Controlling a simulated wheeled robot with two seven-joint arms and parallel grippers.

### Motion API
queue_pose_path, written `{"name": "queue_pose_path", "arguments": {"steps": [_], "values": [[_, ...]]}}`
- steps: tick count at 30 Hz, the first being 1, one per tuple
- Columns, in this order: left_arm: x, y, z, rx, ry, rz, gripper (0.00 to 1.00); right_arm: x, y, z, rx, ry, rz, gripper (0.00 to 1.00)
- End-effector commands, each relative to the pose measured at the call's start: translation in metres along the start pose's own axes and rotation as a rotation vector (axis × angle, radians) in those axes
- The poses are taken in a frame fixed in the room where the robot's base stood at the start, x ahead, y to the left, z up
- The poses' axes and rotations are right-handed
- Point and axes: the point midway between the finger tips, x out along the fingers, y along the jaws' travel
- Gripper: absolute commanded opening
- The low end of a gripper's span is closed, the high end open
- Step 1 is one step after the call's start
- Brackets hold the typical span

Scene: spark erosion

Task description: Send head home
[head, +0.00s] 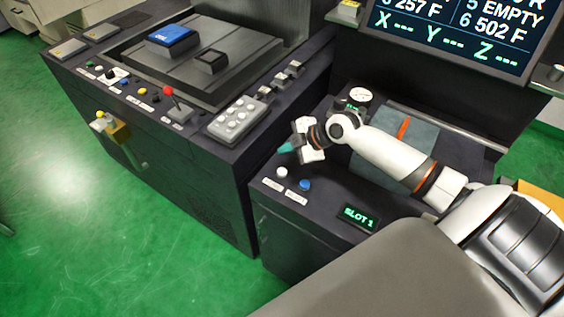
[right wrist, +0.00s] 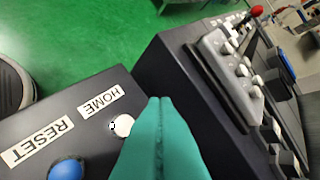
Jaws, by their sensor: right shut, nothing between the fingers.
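The white HOME button (head: 282,172) sits on the top of the dark cabinet, left of the blue RESET button (head: 305,184). In the right wrist view the white button (right wrist: 122,125) is beside its HOME label (right wrist: 100,101), and the blue button (right wrist: 66,170) is at the lower left by its RESET label. My right gripper (head: 286,148) is shut and empty, its teal fingertips above and behind the white button in the head view. In the right wrist view the shut fingers (right wrist: 160,101) are just right of the white button and partly cover its edge. My left gripper is out of view.
The screen (head: 460,35) shows dashes after X, Y and Z. A small display (head: 359,217) reads SLOT 1. The neighbouring machine has a keypad (head: 238,119) and a red-knobbed lever (head: 172,98). Green floor is open at the left.

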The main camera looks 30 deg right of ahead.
Motion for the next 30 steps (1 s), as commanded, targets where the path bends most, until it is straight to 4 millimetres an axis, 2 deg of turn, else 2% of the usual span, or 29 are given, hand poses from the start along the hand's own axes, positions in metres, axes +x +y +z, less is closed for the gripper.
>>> {"name": "queue_pose_path", "arguments": {"steps": [1, 13, 30], "values": [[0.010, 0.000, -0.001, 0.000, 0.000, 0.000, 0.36, 0.008, 0.006, -0.006, 0.002, 0.000, 0.001, 0.00], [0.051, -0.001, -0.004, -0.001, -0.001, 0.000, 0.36, 0.045, 0.033, -0.033, 0.000, 0.001, 0.001, 0.00], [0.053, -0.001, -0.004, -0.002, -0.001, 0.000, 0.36, 0.048, 0.035, -0.035, 0.000, 0.001, 0.001, 0.00]]}}
